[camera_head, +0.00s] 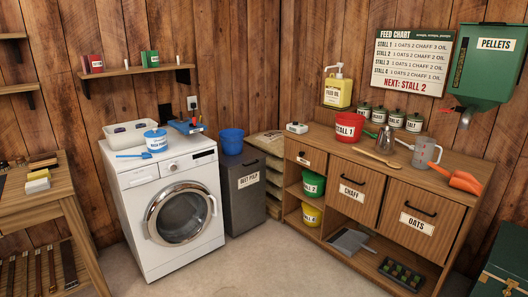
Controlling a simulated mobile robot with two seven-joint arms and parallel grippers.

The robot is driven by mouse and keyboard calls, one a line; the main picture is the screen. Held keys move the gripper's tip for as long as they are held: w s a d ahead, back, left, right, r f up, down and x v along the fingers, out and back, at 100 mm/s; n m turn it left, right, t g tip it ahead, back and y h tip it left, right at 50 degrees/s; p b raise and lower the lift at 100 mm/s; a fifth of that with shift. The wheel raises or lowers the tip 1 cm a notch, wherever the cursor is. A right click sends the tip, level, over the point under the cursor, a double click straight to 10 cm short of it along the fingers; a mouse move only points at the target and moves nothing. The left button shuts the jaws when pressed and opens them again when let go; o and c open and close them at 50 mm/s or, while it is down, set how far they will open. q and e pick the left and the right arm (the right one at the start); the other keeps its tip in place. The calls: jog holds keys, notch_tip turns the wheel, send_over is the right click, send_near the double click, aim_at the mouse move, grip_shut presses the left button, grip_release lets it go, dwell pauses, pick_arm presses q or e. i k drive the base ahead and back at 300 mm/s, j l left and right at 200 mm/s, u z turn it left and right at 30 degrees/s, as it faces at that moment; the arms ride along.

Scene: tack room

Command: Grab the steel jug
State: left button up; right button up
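The steel jug (384,140) is a small shiny metal vessel standing upright on the wooden counter (330,141). It is to the right of the red stall 1 bucket (349,127) and in front of several small lidded green tubs (396,119). A long wooden spoon (376,158) lies on the counter just in front of it. A clear measuring jug (424,153) stands apart to its right. Neither of my grippers shows in this view.
An orange scoop (465,182) lies at the counter's right end, below the green pellets hopper (487,62). A yellow feed oil pump bottle (338,91) stands at the back left. A washing machine (172,206) and grey beet pulp bin (243,185) stand left. Open floor lies in front.

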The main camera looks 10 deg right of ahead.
aim_at(385, 143)
jog(key=i+z, duration=0.1)
jog(key=i, duration=0.45)
jog(key=i+j+z, duration=0.1)
jog(key=i, duration=0.4)
jog(key=i+j+z, duration=0.15)
jog(key=i, duration=0.4)
jog(key=i+j+z, duration=0.2)
jog(key=i+z, duration=0.15)
jog(key=i+j+z, duration=0.4)
jog(key=i, duration=0.15)
jog(key=i+j+z, duration=0.35)
jog(key=j, duration=0.1)
